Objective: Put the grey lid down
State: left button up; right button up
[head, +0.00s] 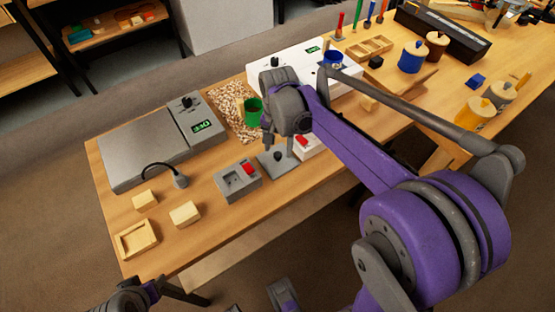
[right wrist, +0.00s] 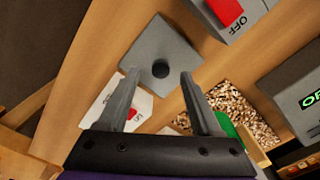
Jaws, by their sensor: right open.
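The grey lid (head: 268,166) is a flat square plate with a dark round knob. It lies on the bench between a grey switch box and a white switch box. In the right wrist view the lid (right wrist: 158,32) shows flat, its knob just beyond my fingertips. My right gripper (head: 279,142) is over the lid with its fingers pointing down. In the right wrist view the right gripper (right wrist: 160,76) is open, with nothing between its fingers. My left gripper (head: 184,294) is low at the bottom left, off the bench's front edge; its jaw opening is unclear.
The grey switch box (head: 238,182) is close left of the lid, the white one (head: 308,148) close right. Wood chips (head: 229,108) and a green cup (head: 253,112) are behind. A grey scale-like device (head: 150,155) and wooden blocks (head: 185,214) are further left.

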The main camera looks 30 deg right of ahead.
aim_at(278, 158)
jog(key=shift+w+f, duration=0.1)
jog(key=shift+f, duration=1.3)
grip_shut()
